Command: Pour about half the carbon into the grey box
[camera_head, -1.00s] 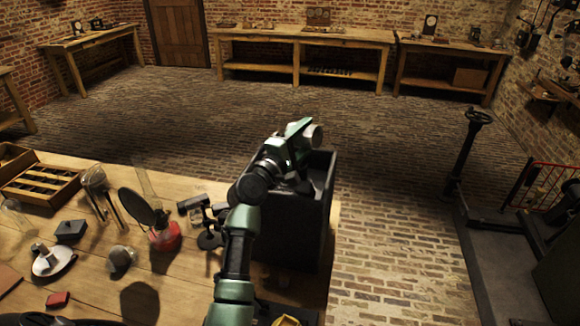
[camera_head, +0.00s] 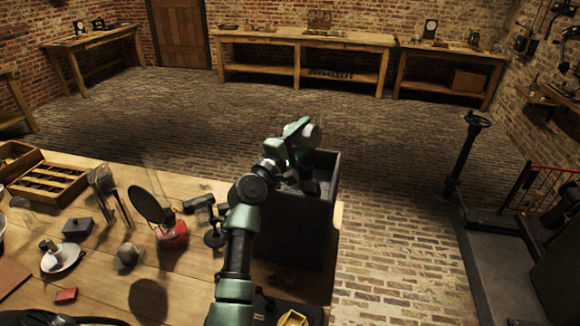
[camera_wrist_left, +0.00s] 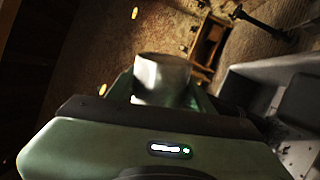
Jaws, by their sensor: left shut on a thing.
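The grey box (camera_head: 290,232) is tall, dark and open-topped, and stands at the right end of the near table. My left gripper (camera_head: 303,137) is over its top and shut on a pale grey, cup-like container (camera_head: 314,134). In the left wrist view the container (camera_wrist_left: 162,76) sticks out beyond the gripper body. Its mouth and contents are hidden, and I cannot tell exactly how far it is tilted. No carbon can be made out, and the inside of the box is mostly hidden by my arm. My right gripper is not in view.
On the near table (camera_head: 110,285) are a wooden compartment tray (camera_head: 47,181), a round dark mirror-like disc on a red base (camera_head: 173,237), a white dish (camera_head: 62,258) and a small red block (camera_head: 66,295). Brick floor lies open beyond the box.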

